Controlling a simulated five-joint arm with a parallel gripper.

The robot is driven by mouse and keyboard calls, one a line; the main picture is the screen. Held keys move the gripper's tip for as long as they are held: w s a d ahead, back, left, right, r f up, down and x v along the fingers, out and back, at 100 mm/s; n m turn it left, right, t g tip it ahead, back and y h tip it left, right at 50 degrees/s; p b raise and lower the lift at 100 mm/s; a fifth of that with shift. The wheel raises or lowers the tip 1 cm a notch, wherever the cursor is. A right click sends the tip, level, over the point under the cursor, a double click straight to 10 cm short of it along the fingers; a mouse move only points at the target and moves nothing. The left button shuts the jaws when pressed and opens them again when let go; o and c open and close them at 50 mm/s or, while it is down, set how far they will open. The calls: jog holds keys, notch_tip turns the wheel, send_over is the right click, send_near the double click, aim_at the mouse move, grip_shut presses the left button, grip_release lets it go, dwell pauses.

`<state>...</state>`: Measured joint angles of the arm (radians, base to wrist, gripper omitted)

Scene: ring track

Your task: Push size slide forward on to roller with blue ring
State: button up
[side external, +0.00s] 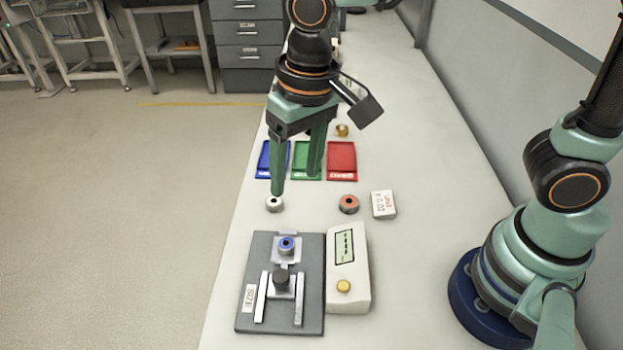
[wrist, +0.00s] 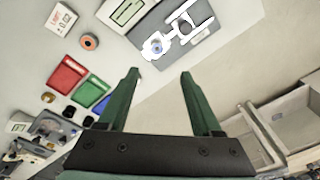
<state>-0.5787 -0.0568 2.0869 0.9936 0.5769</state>
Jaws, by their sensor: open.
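The size slide (side external: 284,291) is a silver piece with a dark knob (side external: 281,276), set between two rails on a grey base plate (side external: 308,243). The blue ring (side external: 286,243) sits on the roller block just beyond the slide, close to its far end; whether they touch I cannot tell. In the wrist view the blue ring (wrist: 156,46) shows ahead of the fingertips, with the slide and rails beyond it, very bright. My gripper (side external: 296,184) is open and empty, pointing down above the bench beyond the fixture. Its fingers (wrist: 160,74) are spread in the wrist view.
A gauge box (side external: 359,270) with a screen and yellow button stands right of the plate. A silver ring (side external: 275,204), an orange ring (side external: 348,204) and a card (side external: 384,205) lie beyond. Blue (side external: 265,160), green (side external: 301,172) and red (side external: 341,157) trays stand further back.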

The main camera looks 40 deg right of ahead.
jog(key=g, duration=0.1)
send_near(281, 276)
jog(key=shift+h, duration=0.4)
jog(key=f, duration=0.8)
jog(key=shift+w+a+f, duration=0.15)
jog(key=shift+a+f, duration=0.1)
jog(key=shift+a, duration=0.1)
grip_shut()
dwell(0.7)
